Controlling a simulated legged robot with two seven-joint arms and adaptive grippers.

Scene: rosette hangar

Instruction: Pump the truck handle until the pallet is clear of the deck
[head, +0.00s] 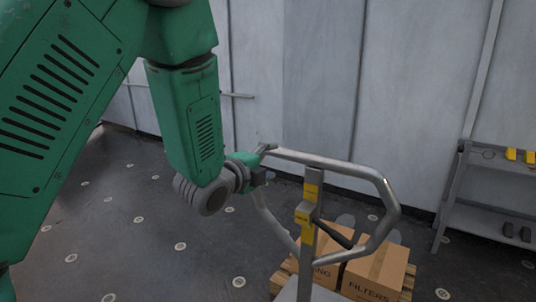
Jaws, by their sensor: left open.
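The truck handle (330,161) is a grey tube loop in the middle of the head view, above a post with yellow labels (308,215). My left gripper (264,160) is at the left upper corner of the loop, with its jaws open by the tube; I cannot tell whether they touch it. The pallet (284,278) shows as bits of wood under cardboard boxes (377,268), behind the handle. Its underside and the truck's forks are hidden, so its height over the deck (140,245) cannot be told. My right gripper is not in view.
A grey shelf rack (463,190) with yellow items (511,154) stands at the right. A pale panelled wall (320,75) closes off the back. The dark deck with round pale fittings is open at the left.

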